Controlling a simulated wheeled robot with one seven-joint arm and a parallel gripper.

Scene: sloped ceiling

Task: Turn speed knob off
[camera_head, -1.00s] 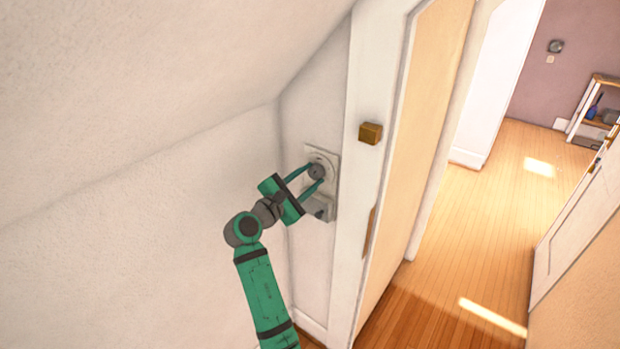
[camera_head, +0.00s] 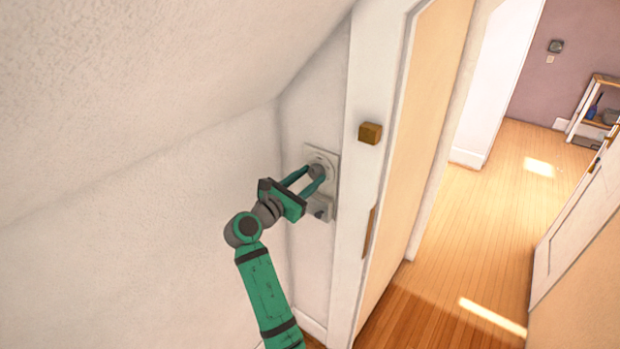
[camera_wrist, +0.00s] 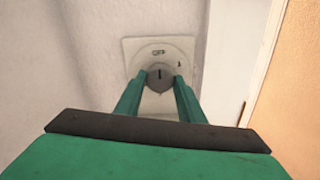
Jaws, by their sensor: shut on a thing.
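The speed knob (camera_wrist: 158,74) is a round grey knob with a dark mark near its top, on a pale square wall plate (camera_wrist: 187,47). "OFF" is printed on the plate above the knob, and the mark points up toward it. In the head view the knob (camera_head: 317,171) and plate (camera_head: 331,160) are on the narrow wall beside the door frame. My green gripper (camera_head: 315,176) is shut on the knob, with one finger on each side. It also shows in the wrist view (camera_wrist: 158,80). The fingers hide the knob's lower sides.
A second switch plate (camera_head: 320,209) sits just below the knob plate. A white door frame with a brass-coloured block (camera_head: 370,133) stands close on the right. The sloped ceiling (camera_head: 150,80) closes in on the left. Open wooden floor (camera_head: 480,220) lies beyond the doorway.

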